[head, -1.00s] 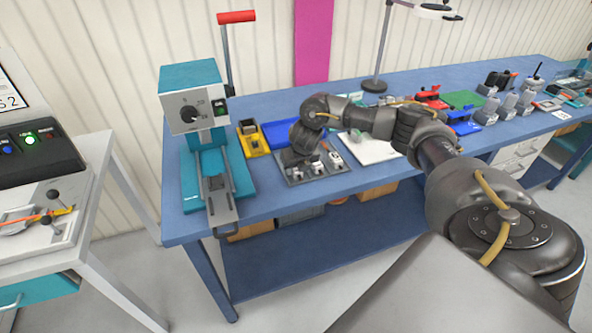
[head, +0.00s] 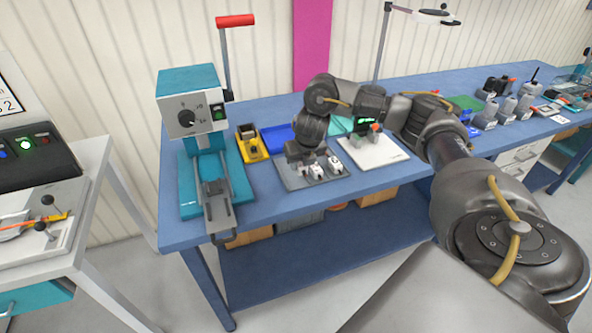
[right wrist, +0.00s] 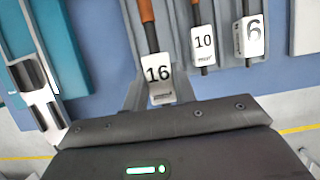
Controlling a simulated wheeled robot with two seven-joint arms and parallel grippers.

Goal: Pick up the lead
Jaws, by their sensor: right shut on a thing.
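My right gripper (head: 300,158) points down over a grey tray (head: 311,182) on the blue bench. In the right wrist view its jaws (right wrist: 158,92) are shut around a piece with a white tag marked 16 (right wrist: 158,84), which has a dark stem and orange upper part. An orange, cable-like strip (head: 57,217) lies on the machine at far left; I cannot tell which thing is the lead. My left gripper is out of view.
A teal press (head: 190,90) with a red-handled lever stands left of the tray. A yellow holder (head: 254,148) and a blue bin (head: 277,138) sit behind the tray. A white board (head: 378,153) lies to its right. The bench's front strip is mostly clear.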

